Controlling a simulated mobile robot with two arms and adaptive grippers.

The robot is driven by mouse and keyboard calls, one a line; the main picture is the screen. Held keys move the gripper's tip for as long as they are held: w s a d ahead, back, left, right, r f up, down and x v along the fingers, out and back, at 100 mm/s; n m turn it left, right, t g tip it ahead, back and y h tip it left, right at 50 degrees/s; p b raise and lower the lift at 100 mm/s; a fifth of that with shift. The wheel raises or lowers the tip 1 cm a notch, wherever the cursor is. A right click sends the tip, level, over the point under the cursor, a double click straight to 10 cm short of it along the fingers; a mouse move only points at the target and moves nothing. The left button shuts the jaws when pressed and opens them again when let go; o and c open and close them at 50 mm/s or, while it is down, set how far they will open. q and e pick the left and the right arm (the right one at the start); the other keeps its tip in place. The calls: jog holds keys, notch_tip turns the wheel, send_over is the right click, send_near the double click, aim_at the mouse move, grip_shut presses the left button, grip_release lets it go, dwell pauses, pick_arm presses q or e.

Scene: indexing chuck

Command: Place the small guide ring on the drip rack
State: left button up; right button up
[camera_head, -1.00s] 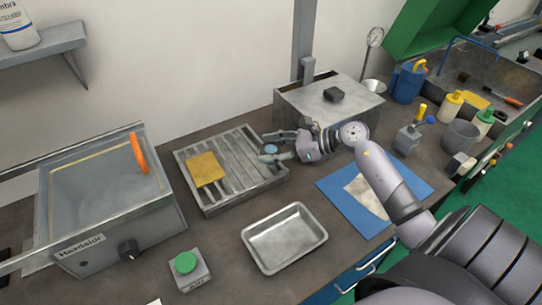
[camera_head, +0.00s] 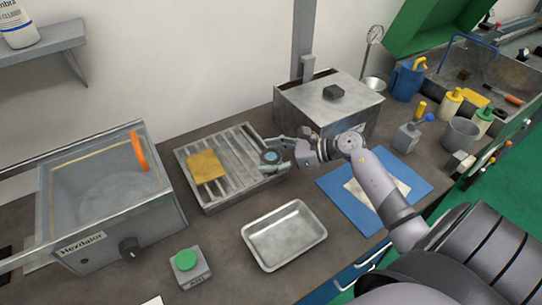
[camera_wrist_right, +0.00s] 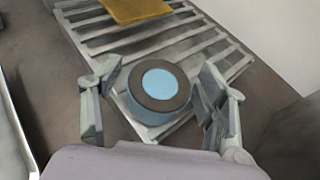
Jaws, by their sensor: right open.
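The small guide ring (camera_head: 270,157) is a short round piece with a dark top and a light blue middle. It shows large in the right wrist view (camera_wrist_right: 158,90), at the near corner of the drip rack (camera_wrist_right: 205,28), over its end. The rack (camera_head: 242,146) is a grey slatted metal frame on the bench. My right gripper (camera_head: 267,156) is open, with one finger on each side of the ring. In the right wrist view (camera_wrist_right: 157,100) gaps show between the ring and both fingers. The ring's underside is hidden. My left gripper is not in view.
A yellow pad (camera_head: 205,167) lies on the rack's left part. An empty metal tray (camera_head: 303,263) stands in front. A tank (camera_head: 165,215) is at left, a lidded metal box (camera_head: 357,95) behind, and a blue mat (camera_head: 333,192) under my right arm.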

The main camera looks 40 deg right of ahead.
jog(key=shift+r, duration=0.2)
jog(key=b+v, duration=0.3)
jog(key=v, duration=0.9)
jog(key=shift+d, duration=0.1)
